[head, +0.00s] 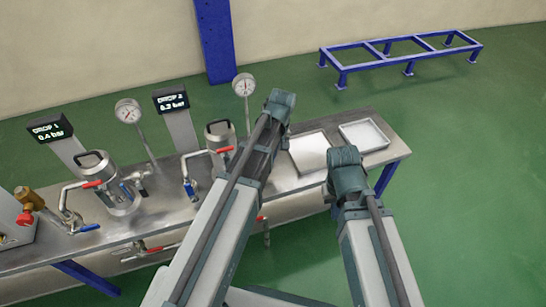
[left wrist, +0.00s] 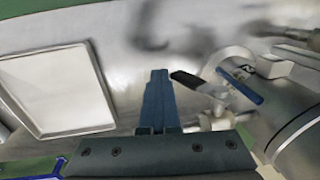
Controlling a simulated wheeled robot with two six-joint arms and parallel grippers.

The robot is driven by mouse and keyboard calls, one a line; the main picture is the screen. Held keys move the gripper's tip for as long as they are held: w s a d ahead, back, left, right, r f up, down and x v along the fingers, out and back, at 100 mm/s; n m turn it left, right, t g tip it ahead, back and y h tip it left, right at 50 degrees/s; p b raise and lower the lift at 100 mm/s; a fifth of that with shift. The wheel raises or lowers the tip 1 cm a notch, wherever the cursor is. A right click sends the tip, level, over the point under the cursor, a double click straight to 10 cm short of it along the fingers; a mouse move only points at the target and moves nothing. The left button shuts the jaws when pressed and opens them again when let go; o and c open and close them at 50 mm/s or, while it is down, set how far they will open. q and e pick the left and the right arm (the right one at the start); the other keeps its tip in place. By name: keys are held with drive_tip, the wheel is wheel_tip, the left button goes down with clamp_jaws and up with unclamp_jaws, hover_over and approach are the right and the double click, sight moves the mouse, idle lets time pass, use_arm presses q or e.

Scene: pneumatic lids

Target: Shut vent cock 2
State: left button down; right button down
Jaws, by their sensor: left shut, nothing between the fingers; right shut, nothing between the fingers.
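The station under the "DROP 2" display (head: 171,99), which reads about 6.3 bar, has a steel lidded vessel (head: 217,133). A red-handled cock (head: 223,149) and a blue-handled cock (head: 189,188) are beside it. I cannot tell which is vent cock 2. In the left wrist view a blue lever (left wrist: 240,87) and a dark lever (left wrist: 190,82) sit beside the vessel (left wrist: 292,122). My left gripper (left wrist: 156,95) is shut and empty, with its fingertips left of the dark lever; my arm hides it in the head view. My right gripper (head: 345,160) is shut and empty near the bench's front right.
The "DROP 1" station stands left, with its display (head: 49,130), vessel (head: 119,196) and several handles. Two gauges (head: 128,112) (head: 243,86) rise behind. Two shallow trays (head: 309,151) (head: 363,135) lie on the bench's right end. A blue frame (head: 408,58) stands beyond on green floor.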

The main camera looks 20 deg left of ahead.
use_arm(q)
drive_tip(key=shift+a+f+g+y+b, duration=0.1)
drive_tip(key=shift+f+g+y+b, duration=0.2)
drive_tip(key=shift+f+y+b, duration=0.15)
drive_tip(key=shift+s+a+y, duration=0.15)
drive_tip(key=shift+s+y, duration=0.05)
drive_tip(key=shift+y, duration=0.15)
use_arm(e)
drive_tip(key=shift+f, duration=0.85)
use_arm(q)
drive_tip(key=shift+g, duration=0.3)
